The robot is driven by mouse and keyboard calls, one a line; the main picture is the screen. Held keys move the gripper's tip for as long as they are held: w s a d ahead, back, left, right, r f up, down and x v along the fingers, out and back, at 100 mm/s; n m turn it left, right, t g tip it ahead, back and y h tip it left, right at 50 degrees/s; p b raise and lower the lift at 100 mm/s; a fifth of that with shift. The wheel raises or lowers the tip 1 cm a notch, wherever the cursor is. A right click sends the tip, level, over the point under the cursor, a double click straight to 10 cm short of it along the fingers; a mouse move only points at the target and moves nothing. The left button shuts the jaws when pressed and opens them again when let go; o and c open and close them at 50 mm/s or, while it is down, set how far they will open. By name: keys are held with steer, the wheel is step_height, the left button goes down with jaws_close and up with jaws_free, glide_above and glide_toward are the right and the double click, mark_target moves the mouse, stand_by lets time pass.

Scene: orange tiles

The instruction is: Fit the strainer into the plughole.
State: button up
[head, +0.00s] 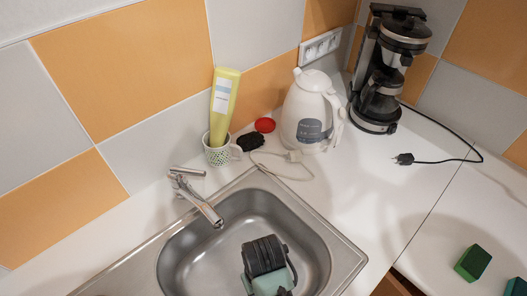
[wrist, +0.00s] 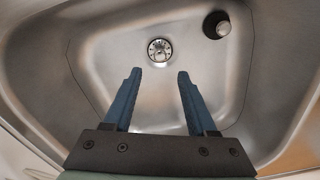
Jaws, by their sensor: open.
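The round metal plughole (wrist: 160,49) shows in the floor of the steel sink in the wrist view. A small dark round piece with a silvery knob, which looks like the strainer (wrist: 217,25), lies to its right near the sink wall, apart from the hole. My gripper (wrist: 159,75) is open and empty. Its two blue fingers point toward the plughole, with the tips on either side below it in the picture. In the head view my gripper's dark body (head: 265,257) is over the basin and hides the plughole and the strainer.
The sink (head: 215,236) has steep walls, and a tap (head: 197,198) reaches over its back left edge. Behind stand a mug (head: 218,152) with a yellow bottle (head: 223,100), a white kettle (head: 309,112) and a coffee maker (head: 386,75). A green sponge (head: 473,263) lies at right.

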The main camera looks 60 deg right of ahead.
steer(key=shift+r, duration=1.95)
